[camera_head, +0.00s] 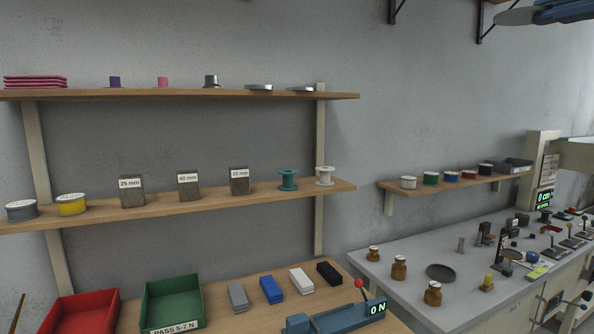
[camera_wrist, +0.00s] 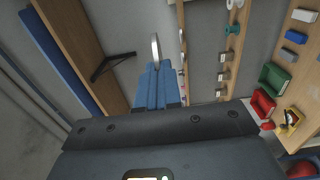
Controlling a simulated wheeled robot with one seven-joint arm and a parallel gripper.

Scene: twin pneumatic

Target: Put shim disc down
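A thin grey metal shim disc (camera_wrist: 154,48) shows edge-on between the blue fingertips of my gripper (camera_wrist: 155,72) in the wrist view. My gripper is shut on it. In the head view the disc (camera_head: 514,17) is at the top right edge, high above the right bench, with my blue gripper (camera_head: 540,14) beside it and partly out of frame. Two similar flat metal discs lie on the top left shelf (camera_head: 180,95): one disc (camera_head: 259,87) and another disc (camera_head: 301,89) near the shelf's right end.
A lower shelf (camera_head: 110,215) holds labelled blocks and spools. The wooden bench below bears a red tray (camera_head: 85,312), a green tray (camera_head: 172,302) and coloured bars. A small shelf (camera_head: 400,190) and a crowded grey bench (camera_head: 400,295) stand right. Brackets (camera_head: 484,30) hang at the upper right.

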